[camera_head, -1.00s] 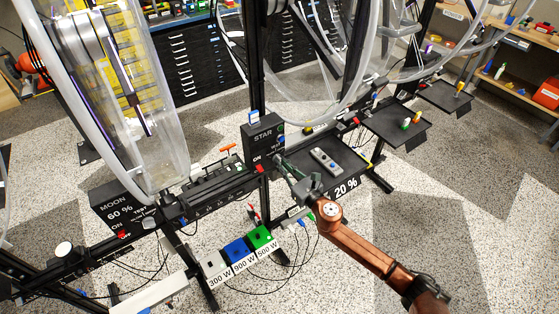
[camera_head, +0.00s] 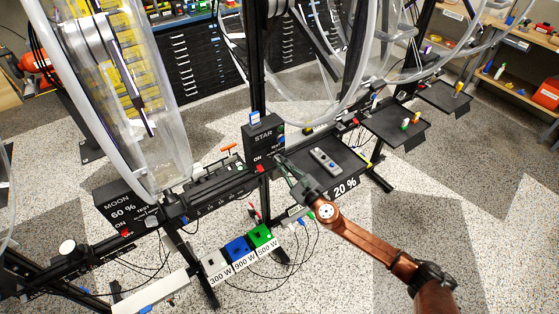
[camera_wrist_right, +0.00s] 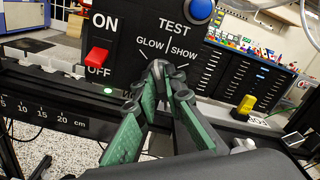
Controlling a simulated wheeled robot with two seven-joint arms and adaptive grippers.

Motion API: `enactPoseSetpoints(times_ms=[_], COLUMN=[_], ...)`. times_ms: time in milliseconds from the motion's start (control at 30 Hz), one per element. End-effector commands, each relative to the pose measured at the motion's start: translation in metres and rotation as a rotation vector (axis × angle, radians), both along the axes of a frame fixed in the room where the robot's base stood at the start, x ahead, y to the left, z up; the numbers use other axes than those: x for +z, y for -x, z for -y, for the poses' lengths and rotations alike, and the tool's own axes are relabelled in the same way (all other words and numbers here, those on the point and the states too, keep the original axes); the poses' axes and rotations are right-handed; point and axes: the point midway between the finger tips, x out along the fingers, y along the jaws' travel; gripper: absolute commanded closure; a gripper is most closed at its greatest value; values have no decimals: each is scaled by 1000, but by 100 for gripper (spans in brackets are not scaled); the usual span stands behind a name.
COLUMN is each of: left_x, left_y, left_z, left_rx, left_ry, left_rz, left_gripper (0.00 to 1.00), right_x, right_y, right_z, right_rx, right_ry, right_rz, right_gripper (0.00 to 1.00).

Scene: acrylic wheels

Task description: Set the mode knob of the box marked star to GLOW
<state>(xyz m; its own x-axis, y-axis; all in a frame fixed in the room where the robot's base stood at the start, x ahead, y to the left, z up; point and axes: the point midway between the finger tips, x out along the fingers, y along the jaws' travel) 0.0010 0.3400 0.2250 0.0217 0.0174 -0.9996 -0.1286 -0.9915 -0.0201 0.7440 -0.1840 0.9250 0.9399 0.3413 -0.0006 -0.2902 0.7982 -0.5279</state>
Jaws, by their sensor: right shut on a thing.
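The black box marked STAR (camera_head: 263,134) stands on the rail in the middle of the head view. Its front fills the top of the right wrist view, with TEST, GLOW and SHOW (camera_wrist_right: 183,52) printed in white. My right gripper (camera_head: 282,162) reaches this front from the lower right. Its green-padded fingers are shut on the mode knob just below the GLOW and SHOW words; it also shows in the right wrist view (camera_wrist_right: 164,78). The fingertips mostly hide the knob, so I cannot tell its setting. My left gripper is not in view.
A red ON/OFF switch (camera_wrist_right: 97,57) and a blue button (camera_wrist_right: 201,10) are on the same front, close to my fingers. A dark tray (camera_head: 345,166) with a grey remote lies right of the box. The MOON box (camera_head: 118,204) stands at the left.

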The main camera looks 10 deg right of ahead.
Motion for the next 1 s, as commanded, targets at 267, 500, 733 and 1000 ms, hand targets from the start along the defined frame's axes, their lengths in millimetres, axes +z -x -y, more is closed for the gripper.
enactPoseSetpoints(times_ms=[267, 500, 733, 1000], left_x=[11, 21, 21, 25], left_y=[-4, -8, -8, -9], left_z=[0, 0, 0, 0], left_rx=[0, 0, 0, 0], left_ry=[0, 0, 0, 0], left_rz=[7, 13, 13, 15], left_gripper=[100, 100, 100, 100], right_x=[4, 3, 0, 2], right_y=[-1, -1, 0, 0], right_z=[1, 1, 1, 1], right_rx=[-2, -3, -2, -2], right_ry=[172, 349, 376, 410], right_rz=[64, 128, 137, 149], right_gripper=[100, 100, 100, 100])
